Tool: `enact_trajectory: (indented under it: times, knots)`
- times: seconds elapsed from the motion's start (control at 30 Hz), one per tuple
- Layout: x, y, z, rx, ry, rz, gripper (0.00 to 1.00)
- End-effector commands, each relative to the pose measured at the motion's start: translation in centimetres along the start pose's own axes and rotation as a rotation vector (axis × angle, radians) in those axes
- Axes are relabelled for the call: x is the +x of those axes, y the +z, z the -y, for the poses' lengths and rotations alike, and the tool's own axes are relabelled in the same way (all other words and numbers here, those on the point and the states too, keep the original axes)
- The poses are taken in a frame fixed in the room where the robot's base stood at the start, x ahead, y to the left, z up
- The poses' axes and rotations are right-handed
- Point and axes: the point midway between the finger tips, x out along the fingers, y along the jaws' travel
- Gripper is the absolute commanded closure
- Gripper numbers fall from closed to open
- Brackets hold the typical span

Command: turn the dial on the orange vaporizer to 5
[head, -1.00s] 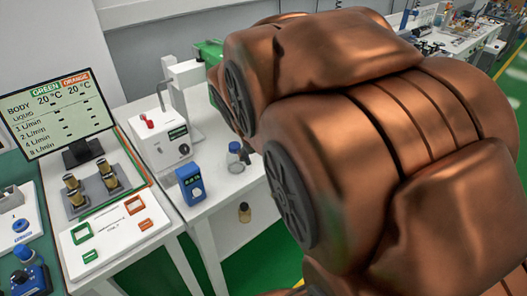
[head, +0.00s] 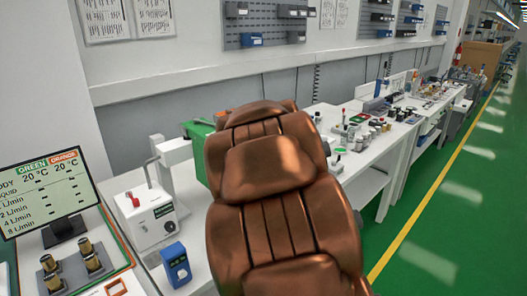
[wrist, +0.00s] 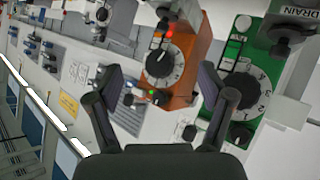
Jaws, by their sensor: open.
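The orange vaporizer (wrist: 192,40) shows in the wrist view, tilted in the picture, ahead of my gripper and between its fingers. A green vaporizer (wrist: 270,50) with a larger black dial stands just right of the orange one. In the head view my copper-coloured arm hides nearly all of the orange vaporizer, and my gripper does not show.
A monitor (head: 48,190) headed GREEN and ORANGE stands at the left in the head view. A white box with a red knob (head: 145,215) and a blue meter (head: 176,265) stand near the arm. Benches with equipment (head: 375,135) run along the wall; green floor is free at right.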

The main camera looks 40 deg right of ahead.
Motion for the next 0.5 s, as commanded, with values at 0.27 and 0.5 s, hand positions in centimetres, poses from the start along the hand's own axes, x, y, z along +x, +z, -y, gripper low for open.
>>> enact_trajectory:
  times: [0.27,0.5]
  knots:
    - [5.0,-2.4,-3.4,-0.030,-0.083,-0.212,0.19]
    - [7.3,-2.0,-4.5,-0.020,-0.228,-0.378,0.19]
